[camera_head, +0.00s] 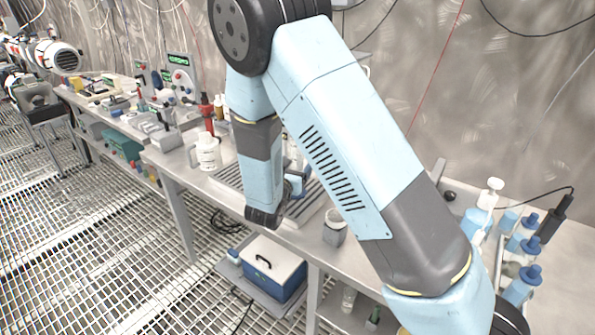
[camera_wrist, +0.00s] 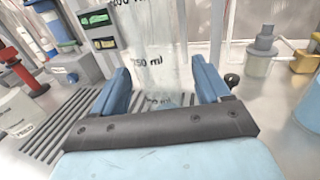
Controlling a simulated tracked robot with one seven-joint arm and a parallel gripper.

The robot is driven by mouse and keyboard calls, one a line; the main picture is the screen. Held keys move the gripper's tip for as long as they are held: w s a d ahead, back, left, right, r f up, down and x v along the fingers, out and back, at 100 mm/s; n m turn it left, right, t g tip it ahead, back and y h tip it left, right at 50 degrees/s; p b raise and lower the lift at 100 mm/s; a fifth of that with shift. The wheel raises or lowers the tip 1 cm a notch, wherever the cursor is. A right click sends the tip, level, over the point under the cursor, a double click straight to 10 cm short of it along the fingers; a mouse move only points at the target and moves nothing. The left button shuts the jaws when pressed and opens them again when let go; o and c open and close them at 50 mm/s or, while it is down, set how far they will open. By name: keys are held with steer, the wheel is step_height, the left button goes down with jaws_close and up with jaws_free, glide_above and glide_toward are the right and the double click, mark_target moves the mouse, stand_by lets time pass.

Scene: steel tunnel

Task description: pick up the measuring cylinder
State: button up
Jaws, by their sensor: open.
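My gripper (camera_wrist: 161,72) is open, with one blue finger on each side of the cylinder. Gaps seem to show between fingers and glass, but I cannot tell whether either finger touches it. In the head view my arm covers most of the cylinder and gripper.
A slotted metal plate (camera_wrist: 62,128) lies on the bench under the cylinder. A white labelled jug (camera_head: 207,152) and a red-topped item (camera_head: 207,112) stand to the left. A grey cup (camera_head: 334,228) is near the front edge. Blue-capped bottles (camera_head: 522,285) stand at right.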

mark_target(294, 157)
steer(key=x, duration=0.2)
steer(key=shift+w+d, duration=0.15)
steer(key=shift+w, duration=0.2)
steer(key=c, duration=1.2)
steer(key=shift+r, duration=0.65)
steer(key=shift+s+a+r, duration=0.15)
steer(key=shift+s+r, duration=0.15)
steer(key=shift+r, duration=0.3)
steer(key=shift+s+a+r, duration=0.15)
steer(key=shift+s+r, duration=0.15)
steer(key=shift+r, duration=0.25)
steer(key=v, duration=1.6)
steer(key=shift+s+a, duration=0.1)
steer(key=shift+s, duration=0.25)
